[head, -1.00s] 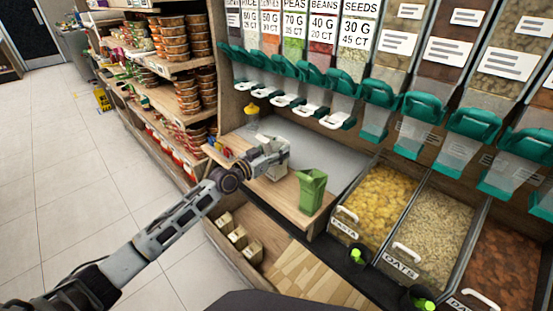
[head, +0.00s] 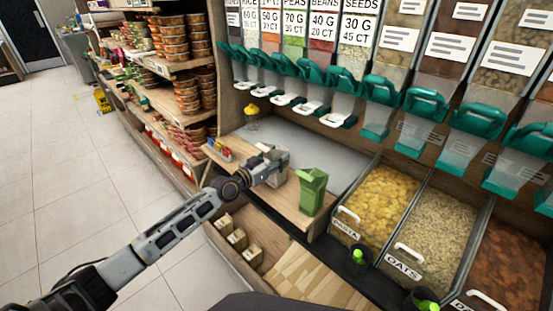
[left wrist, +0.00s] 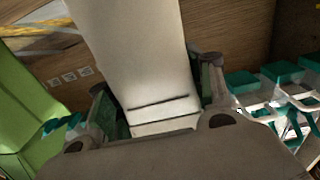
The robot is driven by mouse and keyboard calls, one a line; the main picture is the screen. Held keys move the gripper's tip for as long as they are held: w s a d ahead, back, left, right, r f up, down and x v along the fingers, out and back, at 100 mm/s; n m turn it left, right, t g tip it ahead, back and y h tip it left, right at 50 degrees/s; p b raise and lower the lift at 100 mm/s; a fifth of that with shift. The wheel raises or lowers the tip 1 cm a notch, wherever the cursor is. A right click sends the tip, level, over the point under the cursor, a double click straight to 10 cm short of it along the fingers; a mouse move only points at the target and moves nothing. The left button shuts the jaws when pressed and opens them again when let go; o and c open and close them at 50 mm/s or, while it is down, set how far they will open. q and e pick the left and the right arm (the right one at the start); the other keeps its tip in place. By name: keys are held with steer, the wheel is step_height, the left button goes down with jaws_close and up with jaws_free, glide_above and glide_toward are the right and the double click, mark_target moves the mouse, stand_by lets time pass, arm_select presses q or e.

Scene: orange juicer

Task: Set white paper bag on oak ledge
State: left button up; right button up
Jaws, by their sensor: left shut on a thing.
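My left gripper (head: 275,168) is shut on the white paper bag, and I see it above the oak ledge (head: 286,198). In the left wrist view the bag (left wrist: 140,50) is a pale, plain shape with dark crease lines, held between the two fingers (left wrist: 160,110). In the head view the gripper largely hides the bag, and I cannot tell whether it touches the ledge. A green paper bag (head: 312,192) stands upright on the ledge to the right of the gripper. It also shows at the left of the left wrist view (left wrist: 25,110). My right gripper is not in view.
Dispensers with teal handles (head: 380,105) line the wall above. Bins of pasta (head: 375,200) and oats (head: 430,225) lie to the right. Small colored items (head: 220,150) sit at the ledge's left end. Brown boxes (head: 237,240) stand on a lower shelf. Open floor is at left.

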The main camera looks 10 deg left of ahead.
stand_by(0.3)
arm_select(q)
steer(key=o, duration=1.5)
steer(key=shift+f, duration=0.1)
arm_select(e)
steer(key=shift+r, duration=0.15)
arm_select(q)
steer(key=shift+s+a, duration=0.3)
steer(key=shift+s, duration=0.1)
steer(key=shift+v, duration=1.25)
steer(key=v, duration=0.8)
steer(key=shift+s+p, duration=0.3)
steer(key=shift+p, duration=0.1)
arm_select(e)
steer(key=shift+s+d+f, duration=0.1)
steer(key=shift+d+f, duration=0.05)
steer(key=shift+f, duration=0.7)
